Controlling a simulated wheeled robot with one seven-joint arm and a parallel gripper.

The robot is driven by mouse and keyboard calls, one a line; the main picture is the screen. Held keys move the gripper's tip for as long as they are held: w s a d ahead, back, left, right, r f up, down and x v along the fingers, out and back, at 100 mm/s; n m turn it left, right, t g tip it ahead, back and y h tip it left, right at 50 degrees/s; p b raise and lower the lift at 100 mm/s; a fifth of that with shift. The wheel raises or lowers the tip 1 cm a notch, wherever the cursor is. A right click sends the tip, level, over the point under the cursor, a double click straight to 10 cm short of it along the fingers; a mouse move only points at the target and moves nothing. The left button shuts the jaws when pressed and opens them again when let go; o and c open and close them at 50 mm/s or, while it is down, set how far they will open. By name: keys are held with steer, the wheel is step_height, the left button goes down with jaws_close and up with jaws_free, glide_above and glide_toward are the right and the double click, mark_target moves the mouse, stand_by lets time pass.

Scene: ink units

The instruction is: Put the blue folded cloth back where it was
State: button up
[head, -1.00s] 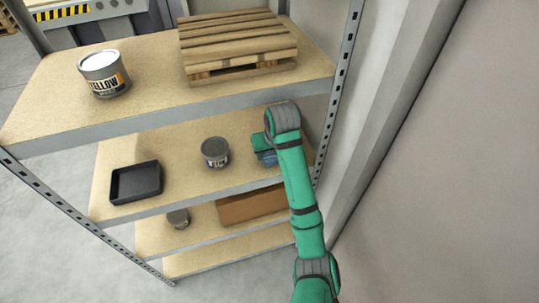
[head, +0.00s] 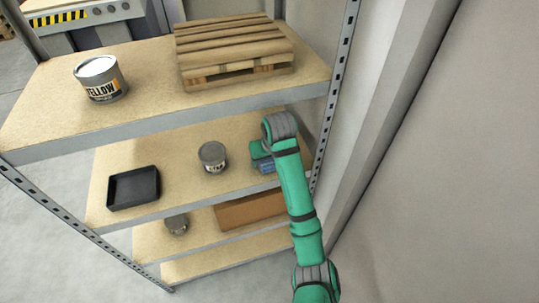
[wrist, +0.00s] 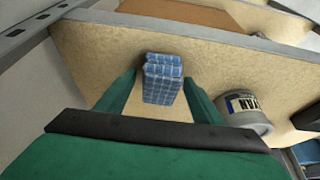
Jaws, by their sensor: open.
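The blue folded cloth (wrist: 162,80) has a pale checked pattern. It sits on the middle shelf board (wrist: 95,72), between the two fingers of my gripper (wrist: 160,92) in the wrist view. The fingers are apart, with a gap on each side of the cloth, so the gripper is open. In the head view, a small blue part of the cloth (head: 266,168) shows beside my arm at the right end of the middle shelf (head: 232,175). The rest is hidden by my arm.
A grey can (head: 213,157) stands left of the cloth; it also shows in the wrist view (wrist: 245,110). A black tray (head: 133,188) lies further left. The upper shelf holds a wooden pallet (head: 235,50) and a paint can (head: 101,80). A perforated post (head: 333,95) stands close right.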

steer(key=v, duration=1.1)
steer(key=shift+r, duration=0.35)
